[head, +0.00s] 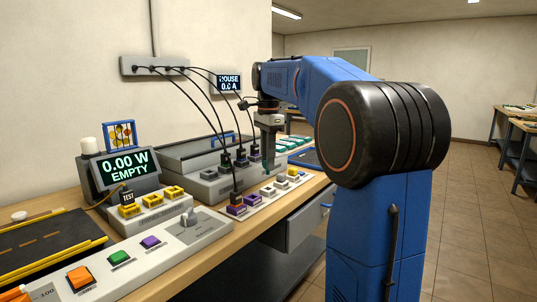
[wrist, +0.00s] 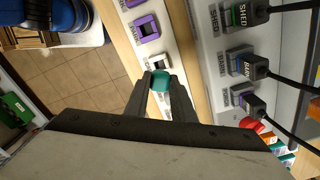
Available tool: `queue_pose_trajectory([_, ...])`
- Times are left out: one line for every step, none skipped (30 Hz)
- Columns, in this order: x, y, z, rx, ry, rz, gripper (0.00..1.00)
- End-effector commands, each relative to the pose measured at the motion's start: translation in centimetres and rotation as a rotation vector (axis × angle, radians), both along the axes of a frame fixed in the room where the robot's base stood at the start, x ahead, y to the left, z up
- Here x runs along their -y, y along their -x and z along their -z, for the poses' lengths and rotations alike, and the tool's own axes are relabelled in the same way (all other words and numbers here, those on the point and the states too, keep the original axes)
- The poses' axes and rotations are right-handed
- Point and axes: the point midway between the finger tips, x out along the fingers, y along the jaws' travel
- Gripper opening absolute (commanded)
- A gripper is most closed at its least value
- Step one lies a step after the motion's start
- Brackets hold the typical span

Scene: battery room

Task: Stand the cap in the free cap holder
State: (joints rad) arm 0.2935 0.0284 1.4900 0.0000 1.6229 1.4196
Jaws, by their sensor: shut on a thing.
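My gripper (wrist: 160,84) is shut on a teal cap (wrist: 161,78), which sits between the fingertips in the wrist view. In the head view my gripper (head: 268,168) points down over the strip of holders, and the cap is too small to make out clearly. The white holder strip (wrist: 158,42) carries purple holders (wrist: 145,27) and a pale holder (wrist: 159,62) with a dark opening. In the wrist view the cap overlaps the near edge of this pale holder. I cannot tell whether they touch. In the head view the strip (head: 222,222) runs along the bench front.
A grey unit (wrist: 222,60) with several black plugs (wrist: 252,66) and cables stands beside the strip. The display (head: 126,167) reads 0.00 W EMPTY. A panel with coloured buttons (head: 80,277) lies at the front left. Open floor (wrist: 95,70) lies beyond the bench edge.

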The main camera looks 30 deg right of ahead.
Motion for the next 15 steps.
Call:
queue_pose_trajectory([0.0,0.0,0.2,-0.001,0.000,0.001,0.02])
queue_pose_trajectory([0.0,0.0,0.4,-0.002,0.000,0.001,0.02])
queue_pose_trajectory([0.0,0.0,0.6,-0.002,0.000,0.000,0.02])
queue_pose_trajectory([0.0,0.0,0.8,-0.002,0.000,0.000,0.02])
queue_pose_trajectory([0.0,0.0,1.1,-0.001,0.000,0.000,0.02])
queue_pose_trajectory([0.0,0.0,1.4,-0.001,0.000,0.000,0.02])
queue_pose_trajectory([0.0,0.0,1.7,-0.002,0.000,0.000,0.02])
queue_pose_trajectory([0.0,0.1,2.0,-0.002,0.000,0.000,0.02])
queue_pose_trajectory([0.0,0.1,2.4,-0.002,0.000,0.000,0.02])
queue_pose_trajectory([0.0,0.1,2.7,-0.001,0.000,0.000,0.02])
queue_pose_trajectory([0.0,0.1,2.9,-0.001,0.000,0.000,0.02])
queue_pose_trajectory([0.0,0.1,3.3,-0.002,0.000,0.000,0.02])
queue_pose_trajectory([0.0,0.1,3.6,-0.002,0.000,0.000,0.02])
queue_pose_trajectory([0.0,0.0,3.8,-0.001,0.000,0.000,0.02])
queue_pose_trajectory([0.0,0.0,4.1,-0.001,0.000,0.000,0.02])
